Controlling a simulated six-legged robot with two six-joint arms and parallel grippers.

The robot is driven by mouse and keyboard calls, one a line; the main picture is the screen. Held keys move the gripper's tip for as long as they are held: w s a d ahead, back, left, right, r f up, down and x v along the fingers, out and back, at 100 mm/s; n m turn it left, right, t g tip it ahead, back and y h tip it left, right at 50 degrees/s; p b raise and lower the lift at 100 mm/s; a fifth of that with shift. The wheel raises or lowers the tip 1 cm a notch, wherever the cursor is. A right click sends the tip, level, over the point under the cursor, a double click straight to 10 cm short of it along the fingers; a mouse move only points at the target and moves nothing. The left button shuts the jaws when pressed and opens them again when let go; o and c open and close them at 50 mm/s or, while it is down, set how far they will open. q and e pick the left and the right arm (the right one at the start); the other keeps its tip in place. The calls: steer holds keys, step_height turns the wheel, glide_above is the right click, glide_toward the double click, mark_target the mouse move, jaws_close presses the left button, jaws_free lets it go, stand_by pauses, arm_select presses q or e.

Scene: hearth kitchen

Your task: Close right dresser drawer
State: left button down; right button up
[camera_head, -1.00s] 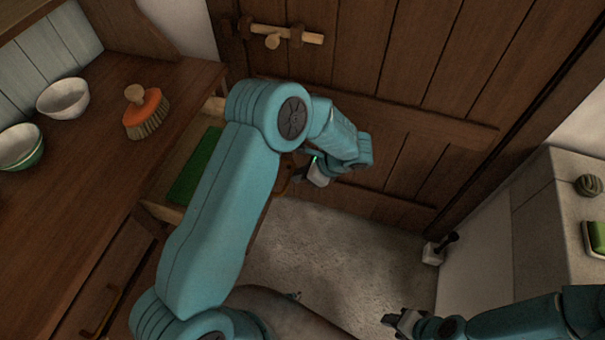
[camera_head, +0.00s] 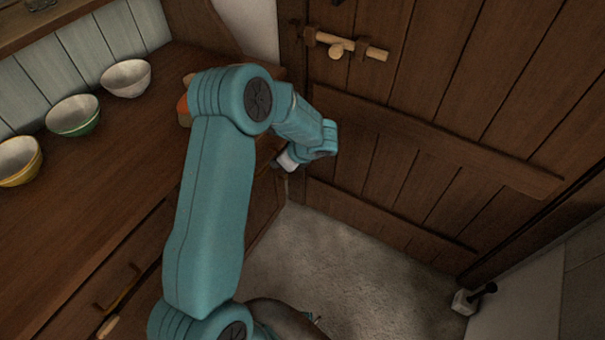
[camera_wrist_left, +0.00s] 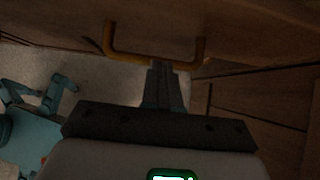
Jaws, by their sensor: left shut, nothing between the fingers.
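The wooden dresser (camera_head: 110,190) stands at the left in the head view. Its right drawer is mostly hidden behind my left arm, and no open drawer box shows beside the arm. My left gripper (camera_head: 279,164) is at the dresser's right front, near the door. In the left wrist view a brass-coloured drawer handle (camera_wrist_left: 128,56) crosses the wooden front (camera_wrist_left: 160,22). My left gripper's fingers (camera_wrist_left: 161,66) are shut and empty, reaching to the middle of the handle's bar; I cannot tell whether they touch it. My right gripper is not in view.
Several bowls (camera_head: 73,116) stand on the dresser top, with an orange brush (camera_head: 183,108) partly behind my arm. A plank door (camera_head: 430,150) closes off the far side. A small white object with a dark handle (camera_head: 465,300) stands by the door.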

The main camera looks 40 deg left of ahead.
mark_target(260, 157)
arm_select(q)
steer(key=a, duration=0.2)
steer(key=s+a, duration=0.1)
steer(key=a, duration=0.4)
steer(key=shift+s+a+b, duration=0.3)
steer(key=shift+s+a, duration=0.05)
steer(key=shift+s, duration=0.05)
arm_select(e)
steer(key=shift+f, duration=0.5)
arm_select(q)
steer(key=shift+w+d, duration=0.1)
steer(key=shift+d, duration=0.05)
steer(key=d, duration=0.1)
steer(key=d+r, duration=0.1)
steer(key=w+d, duration=0.1)
steer(key=d, duration=0.1)
steer(key=shift+r, duration=0.2)
steer(key=v, duration=0.9)
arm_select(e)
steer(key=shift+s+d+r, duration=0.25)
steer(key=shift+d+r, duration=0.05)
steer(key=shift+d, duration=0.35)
